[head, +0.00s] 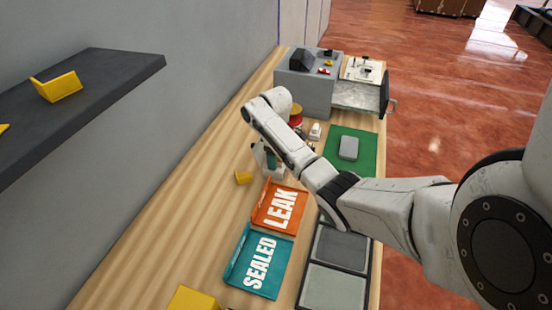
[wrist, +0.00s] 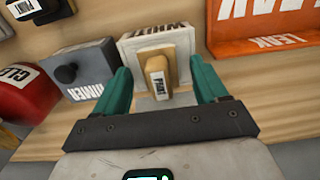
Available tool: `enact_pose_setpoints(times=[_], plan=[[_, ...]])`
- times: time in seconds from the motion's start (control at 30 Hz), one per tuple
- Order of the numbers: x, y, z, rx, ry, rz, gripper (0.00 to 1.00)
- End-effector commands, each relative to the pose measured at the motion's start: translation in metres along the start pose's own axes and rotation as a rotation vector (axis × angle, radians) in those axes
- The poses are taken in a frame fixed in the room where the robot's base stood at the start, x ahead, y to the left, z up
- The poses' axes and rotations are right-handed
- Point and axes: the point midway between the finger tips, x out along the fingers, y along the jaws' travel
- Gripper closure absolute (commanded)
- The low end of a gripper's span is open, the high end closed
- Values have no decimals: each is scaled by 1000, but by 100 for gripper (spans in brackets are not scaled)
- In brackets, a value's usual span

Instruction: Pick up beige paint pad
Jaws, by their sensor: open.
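The beige paint pad (wrist: 157,78) shows in the wrist view as a tan block with a small label. It stands at a white labelled holder or box (wrist: 130,50); I cannot tell whether it is seated in it. My gripper (wrist: 159,66) is open, with one teal finger on each side of the pad and visible gaps between. The fingers do not appear to touch it. In the head view my gripper (head: 268,160) is low over the wooden bench, partly behind my arm. I cannot make out the pad in that view.
A grey block with a black knob (wrist: 88,75) and a red cylinder (wrist: 22,98) stand left of the pad in the wrist view. The orange LEAK tray (head: 280,207) and teal SEALED tray (head: 258,262) lie nearby. A yellow piece (head: 243,177) sits left of my gripper.

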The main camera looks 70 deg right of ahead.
Motion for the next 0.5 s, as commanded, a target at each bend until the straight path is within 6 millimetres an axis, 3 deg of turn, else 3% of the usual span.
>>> enact_pose_setpoints(times=[0.27,0.5], plan=[[4,0,0,0,1,0,28],[4,0,0,0,1,0,50]])
